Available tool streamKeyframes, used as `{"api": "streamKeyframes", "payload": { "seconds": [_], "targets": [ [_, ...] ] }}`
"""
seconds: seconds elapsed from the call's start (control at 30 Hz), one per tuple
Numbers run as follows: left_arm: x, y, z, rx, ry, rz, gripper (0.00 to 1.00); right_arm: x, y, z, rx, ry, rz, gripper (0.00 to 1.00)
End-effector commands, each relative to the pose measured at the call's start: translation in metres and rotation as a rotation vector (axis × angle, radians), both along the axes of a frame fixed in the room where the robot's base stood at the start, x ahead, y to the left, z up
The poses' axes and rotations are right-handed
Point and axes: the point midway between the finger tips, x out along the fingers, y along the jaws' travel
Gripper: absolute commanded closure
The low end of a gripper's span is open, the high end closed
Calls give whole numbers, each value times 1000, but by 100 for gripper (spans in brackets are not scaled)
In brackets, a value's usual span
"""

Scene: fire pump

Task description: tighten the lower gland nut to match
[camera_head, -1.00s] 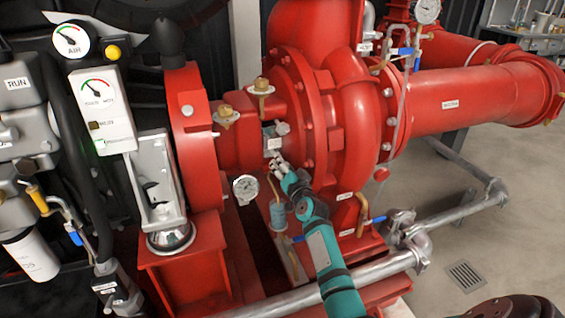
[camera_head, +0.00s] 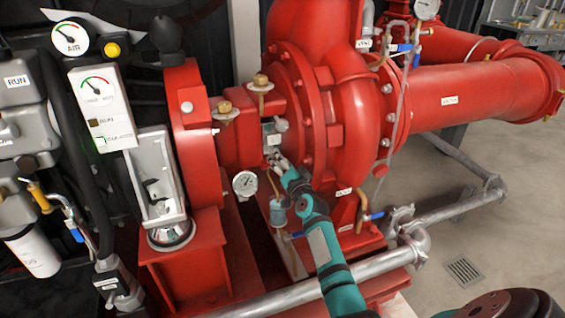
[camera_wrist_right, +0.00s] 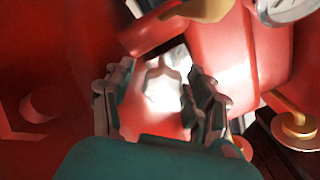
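The gland housing (camera_head: 272,131) is a small pale metal part set in the red pump casing, left of the big round flange. A grey rounded knob or nut (camera_head: 282,125) shows at its upper right. The lower gland nut cannot be made out clearly in the head view; my right gripper (camera_head: 280,161) is right at the housing's lower edge. In the right wrist view, my gripper (camera_wrist_right: 160,100) has its two fingers apart. A bright, glare-washed metal part (camera_wrist_right: 165,82) shows between and beyond them; contact cannot be told. My left gripper is not in view.
A pressure gauge (camera_head: 245,184) and a blue-grey cylinder (camera_head: 277,212) stand close to the left of my right arm. Brass fittings (camera_head: 260,84) sit above the gland. A grey pipe (camera_head: 375,268) crosses low in front. Open floor (camera_head: 505,225) lies at right.

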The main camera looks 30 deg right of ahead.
Motion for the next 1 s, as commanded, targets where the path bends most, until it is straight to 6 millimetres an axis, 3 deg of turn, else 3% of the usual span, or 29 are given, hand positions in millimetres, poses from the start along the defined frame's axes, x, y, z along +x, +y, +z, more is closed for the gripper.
{"api": "streamKeyframes", "payload": {
  "seconds": [0.37, 0.8, 1.0],
  "targets": [
    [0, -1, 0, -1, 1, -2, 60, -6, 2, 1, -1, -3, 0, 41],
    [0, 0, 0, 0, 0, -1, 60, -90, 21, 0, 0, -1, -1, 41],
    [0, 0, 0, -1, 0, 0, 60, -112, 27, 1, -1, -2, -1, 41]
  ]
}}
